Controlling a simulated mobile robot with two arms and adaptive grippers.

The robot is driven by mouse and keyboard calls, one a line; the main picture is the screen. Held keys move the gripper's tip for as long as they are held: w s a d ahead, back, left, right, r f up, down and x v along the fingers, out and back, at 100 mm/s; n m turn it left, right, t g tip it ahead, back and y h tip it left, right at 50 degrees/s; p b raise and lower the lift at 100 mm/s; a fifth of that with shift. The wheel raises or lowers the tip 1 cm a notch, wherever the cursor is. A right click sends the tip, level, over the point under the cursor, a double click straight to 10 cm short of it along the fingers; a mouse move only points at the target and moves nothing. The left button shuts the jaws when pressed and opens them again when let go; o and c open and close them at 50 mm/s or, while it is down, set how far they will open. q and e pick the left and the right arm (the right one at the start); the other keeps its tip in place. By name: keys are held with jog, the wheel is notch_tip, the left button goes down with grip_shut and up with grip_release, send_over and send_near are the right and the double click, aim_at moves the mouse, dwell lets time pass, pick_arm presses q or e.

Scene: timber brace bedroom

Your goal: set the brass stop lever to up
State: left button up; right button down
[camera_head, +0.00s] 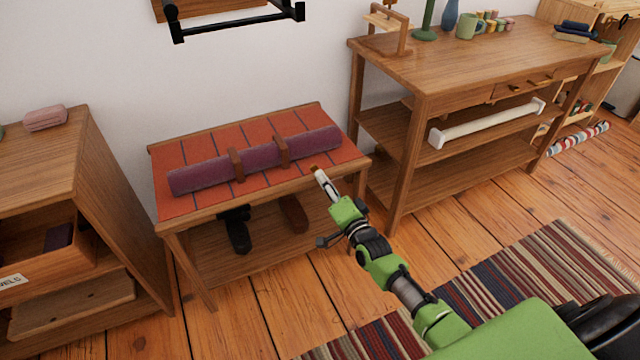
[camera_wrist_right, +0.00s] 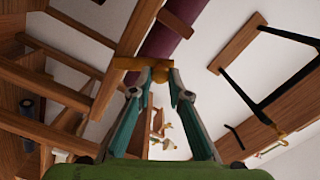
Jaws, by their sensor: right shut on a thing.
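The brass stop lever (camera_head: 314,168) is a small yellowish piece at the right front edge of the low table with the orange slatted top (camera_head: 210,145). My right gripper (camera_head: 318,175) reaches it from the lower right and is shut on it. In the right wrist view the lever (camera_wrist_right: 128,63) shows at the fingertips of my right gripper (camera_wrist_right: 154,75), against the wooden edge. The fingers hide part of it, and I cannot tell whether it is up or down. My left gripper is not in view.
A purple roll (camera_head: 205,175) lies across the orange top between wooden pegs (camera_head: 236,165). A tall workbench (camera_head: 470,60) stands to the right, a wooden cabinet (camera_head: 120,200) to the left. A striped rug (camera_head: 500,285) covers the floor.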

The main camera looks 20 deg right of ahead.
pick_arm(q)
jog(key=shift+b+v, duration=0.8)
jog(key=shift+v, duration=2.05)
pick_arm(e)
jog(key=shift+w+d+r+m, duration=0.15)
jog(key=shift+d+m, duration=0.4)
jog(key=shift+m, duration=0.4)
jog(key=shift+s+d+r+m, duration=0.1)
jog(key=shift+d+m, duration=0.45)
jog(key=shift+m, duration=0.45)
jog(key=shift+w+d+r+m, duration=0.15)
jog(key=shift+d+m, duration=0.4)
jog(key=shift+m, duration=0.4)
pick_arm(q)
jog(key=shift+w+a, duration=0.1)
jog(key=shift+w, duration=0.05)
pick_arm(e)
jog(key=shift+s, duration=0.1)
jog(key=c, duration=1.9)
grip_release()
jog(key=shift+s, duration=0.1)
